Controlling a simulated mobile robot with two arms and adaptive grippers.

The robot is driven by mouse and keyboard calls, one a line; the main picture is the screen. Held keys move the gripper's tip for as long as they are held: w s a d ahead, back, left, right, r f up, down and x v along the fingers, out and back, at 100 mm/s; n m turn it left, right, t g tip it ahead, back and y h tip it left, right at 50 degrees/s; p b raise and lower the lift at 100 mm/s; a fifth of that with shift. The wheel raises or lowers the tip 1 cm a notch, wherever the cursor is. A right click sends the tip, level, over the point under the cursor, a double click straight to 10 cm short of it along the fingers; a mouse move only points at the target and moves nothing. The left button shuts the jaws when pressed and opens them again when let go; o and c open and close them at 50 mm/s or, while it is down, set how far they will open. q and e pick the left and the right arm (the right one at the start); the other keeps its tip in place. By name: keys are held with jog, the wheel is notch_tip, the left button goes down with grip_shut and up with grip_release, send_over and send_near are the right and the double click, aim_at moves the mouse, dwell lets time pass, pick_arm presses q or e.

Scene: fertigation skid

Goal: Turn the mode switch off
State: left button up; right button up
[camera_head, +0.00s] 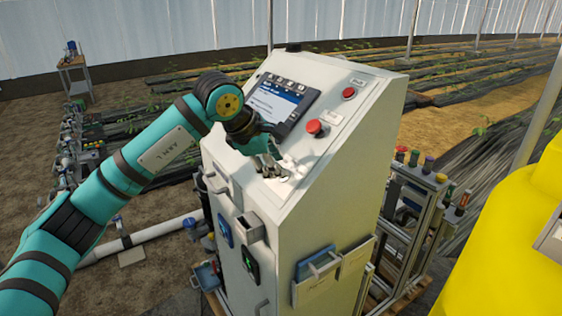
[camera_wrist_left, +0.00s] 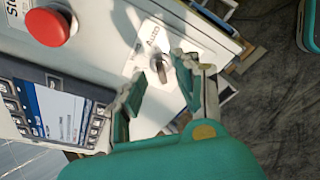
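The mode switch (camera_wrist_left: 159,68) is a small dark grey rotary knob on a white label plate on the cabinet's sloped panel. The word "Auto" is printed beside it; the other lettering is too small to read surely. My left gripper (camera_wrist_left: 161,80) is open, its two fingers apart on either side of the knob, with a visible gap to it. I cannot tell how far above the panel the fingertips are. In the head view my left gripper (camera_head: 276,168) is over the lower part of the panel and hides the knob. My right gripper is not in view.
The cabinet (camera_head: 330,190) carries a screen (camera_head: 274,98), a red stop button (camera_head: 314,127) and a smaller red button (camera_head: 349,93). The screen (camera_wrist_left: 60,112) and stop button (camera_wrist_left: 48,26) lie left of my fingers in the wrist view. A yellow tank (camera_head: 515,250) stands right.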

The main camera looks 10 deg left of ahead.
pick_arm(q)
jog(key=shift+p+x, duration=0.35)
jog(key=shift+x, duration=1.3)
jog(key=shift+a, duration=0.1)
grip_shut()
